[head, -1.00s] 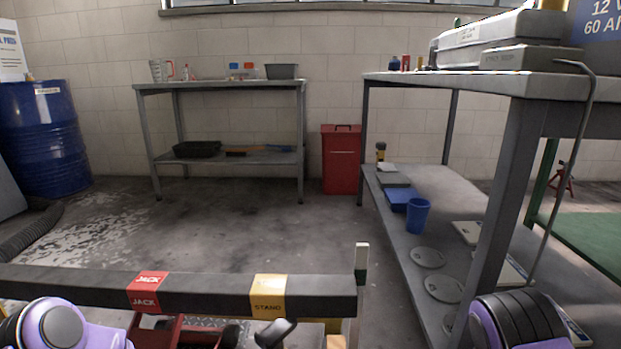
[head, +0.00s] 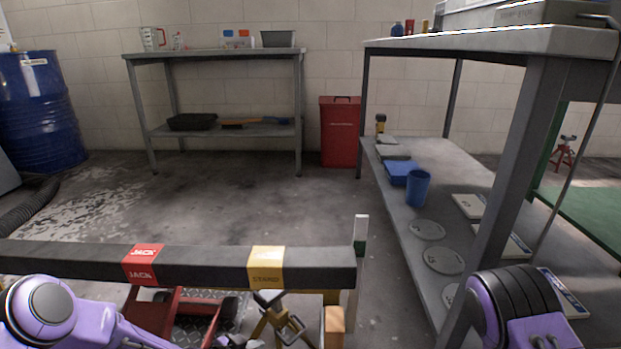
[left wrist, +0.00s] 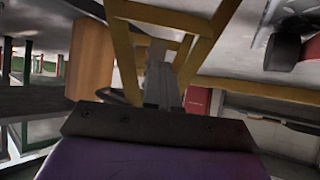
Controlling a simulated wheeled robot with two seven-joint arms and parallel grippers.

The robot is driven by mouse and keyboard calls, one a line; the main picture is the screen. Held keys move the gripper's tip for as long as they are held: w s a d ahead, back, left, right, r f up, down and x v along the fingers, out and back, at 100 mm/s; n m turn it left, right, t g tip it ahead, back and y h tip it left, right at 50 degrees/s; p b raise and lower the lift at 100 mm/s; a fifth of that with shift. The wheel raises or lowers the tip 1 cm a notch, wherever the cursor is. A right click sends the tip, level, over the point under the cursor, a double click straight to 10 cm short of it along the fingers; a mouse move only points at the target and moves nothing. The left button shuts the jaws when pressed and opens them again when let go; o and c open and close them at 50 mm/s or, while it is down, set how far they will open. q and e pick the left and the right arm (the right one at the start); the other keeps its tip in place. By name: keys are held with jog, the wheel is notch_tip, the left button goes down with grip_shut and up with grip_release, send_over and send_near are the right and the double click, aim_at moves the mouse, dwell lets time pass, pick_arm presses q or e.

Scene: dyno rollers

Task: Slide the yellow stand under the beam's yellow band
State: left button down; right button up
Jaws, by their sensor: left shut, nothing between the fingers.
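The dark beam (head: 205,267) runs across the front of the head view, with a yellow band (head: 267,266) near its right end and a red band (head: 143,264) to the left. The yellow stand (head: 264,326) is below the beam near the yellow band, its dark top close to the beam's lower edge. I cannot tell whether they touch. In the left wrist view, the stand's yellow legs (left wrist: 124,55) rise around my shut, empty left gripper (left wrist: 160,80). In the head view that gripper (head: 238,342) is low at the stand's left. My right gripper is out of view.
A red jack (head: 158,312) stands under the red band, left of the stand. An orange-brown block (head: 334,322) is close at the stand's right, by a pale upright post (head: 359,240). A grey shelf table (head: 440,200) stands right. The floor beyond the beam is clear.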

pick_arm(q)
jog(key=shift+d+r, duration=0.15)
jog(key=shift+r, duration=0.05)
pick_arm(e)
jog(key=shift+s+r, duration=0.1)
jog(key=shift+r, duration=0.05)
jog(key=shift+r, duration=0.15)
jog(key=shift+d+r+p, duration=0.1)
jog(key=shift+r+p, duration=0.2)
jog(key=shift+p, duration=0.25)
pick_arm(q)
jog(key=shift+s+a+r, duration=0.1)
jog(key=shift+s+a, duration=0.15)
jog(key=shift+s, duration=0.45)
jog(key=c, duration=1.8)
grip_release()
jog(key=o, duration=0.4)
